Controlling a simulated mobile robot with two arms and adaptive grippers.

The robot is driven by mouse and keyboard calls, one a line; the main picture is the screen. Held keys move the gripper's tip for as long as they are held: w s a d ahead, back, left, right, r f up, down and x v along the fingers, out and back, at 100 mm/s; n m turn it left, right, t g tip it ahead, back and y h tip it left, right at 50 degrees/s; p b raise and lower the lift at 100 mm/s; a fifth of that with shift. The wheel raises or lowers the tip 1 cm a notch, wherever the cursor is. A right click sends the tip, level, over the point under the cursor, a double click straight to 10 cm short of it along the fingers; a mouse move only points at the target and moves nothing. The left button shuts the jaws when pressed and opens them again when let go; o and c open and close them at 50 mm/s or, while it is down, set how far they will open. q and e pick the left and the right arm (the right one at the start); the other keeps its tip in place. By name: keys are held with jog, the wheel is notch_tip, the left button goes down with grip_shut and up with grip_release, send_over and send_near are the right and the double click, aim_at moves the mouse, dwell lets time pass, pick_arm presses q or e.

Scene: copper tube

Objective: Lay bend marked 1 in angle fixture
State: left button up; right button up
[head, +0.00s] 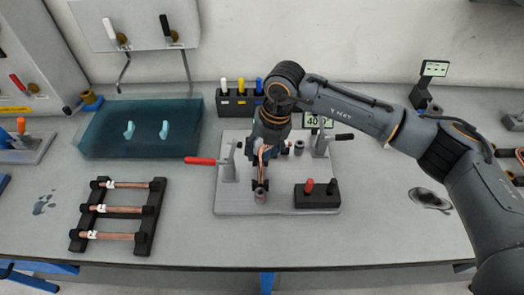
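My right gripper (263,158) points down over the grey base plate of the fixture (228,205), near its middle. A curved copper piece (262,156) shows right at its fingers, above a dark block and a short grey post (260,197). The fingers are small and dark against it, so I cannot tell whether they are closed on it. No number is readable on the copper piece. The plate carries a clamp with a red handle (200,161) at left and one with a black handle (344,137) at right. My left gripper is not in view.
A black rack (147,224) with three copper tubes lies at front left. Behind it is a teal block (100,143) with two light-blue hooks. A holder with coloured handles (238,104) stands behind.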

jog(key=shift+d, duration=0.1)
jog(key=shift+r, duration=0.35)
notch_tip(320, 180, up, 11)
jog(key=d, duration=0.2)
jog(key=shift+d, duration=0.15)
jog(key=shift+r, duration=0.15)
